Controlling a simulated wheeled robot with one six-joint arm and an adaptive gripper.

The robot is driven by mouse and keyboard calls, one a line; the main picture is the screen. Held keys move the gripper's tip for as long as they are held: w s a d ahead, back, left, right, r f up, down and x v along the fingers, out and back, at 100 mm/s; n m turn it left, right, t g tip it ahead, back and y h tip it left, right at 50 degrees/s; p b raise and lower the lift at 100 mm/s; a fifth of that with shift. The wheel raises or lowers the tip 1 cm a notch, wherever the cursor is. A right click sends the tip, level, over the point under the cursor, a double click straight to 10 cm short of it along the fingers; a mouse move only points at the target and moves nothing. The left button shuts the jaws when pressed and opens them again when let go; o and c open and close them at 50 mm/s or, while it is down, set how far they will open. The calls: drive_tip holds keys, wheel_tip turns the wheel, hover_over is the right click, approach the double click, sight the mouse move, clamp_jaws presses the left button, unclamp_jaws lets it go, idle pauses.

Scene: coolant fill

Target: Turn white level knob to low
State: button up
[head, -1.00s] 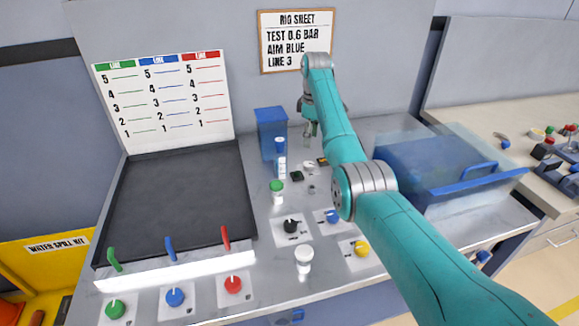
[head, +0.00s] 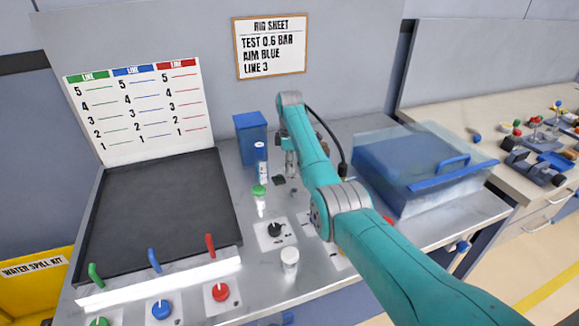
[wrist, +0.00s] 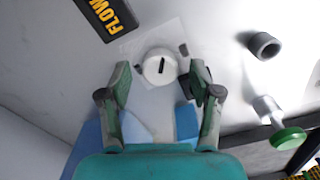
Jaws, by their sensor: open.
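The white knob (wrist: 151,68) shows in the wrist view as a round white disc with a short black pointer mark, on a pale square plate. The mark runs nearly up and down in that view. My gripper (wrist: 160,76) is open, with one finger to each side of the knob. I cannot tell how far the fingertips are above it or whether they touch it. In the head view my gripper (head: 291,161) hangs over the back of the bench, right of the blue container (head: 250,137), and I cannot make out the white knob there.
A black FLOW label (wrist: 105,17) lies near the knob. A grey ring (wrist: 264,46) and a green-capped vial (wrist: 288,138) stand to the right in the wrist view. The head view also shows a black knob (head: 275,230), a white-topped jar (head: 290,257) and a blue lidded bin (head: 410,165).

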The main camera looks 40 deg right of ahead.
drive_tip(key=shift+f, duration=0.45)
drive_tip(key=c, duration=1.1)
drive_tip(key=shift+c, duration=0.2)
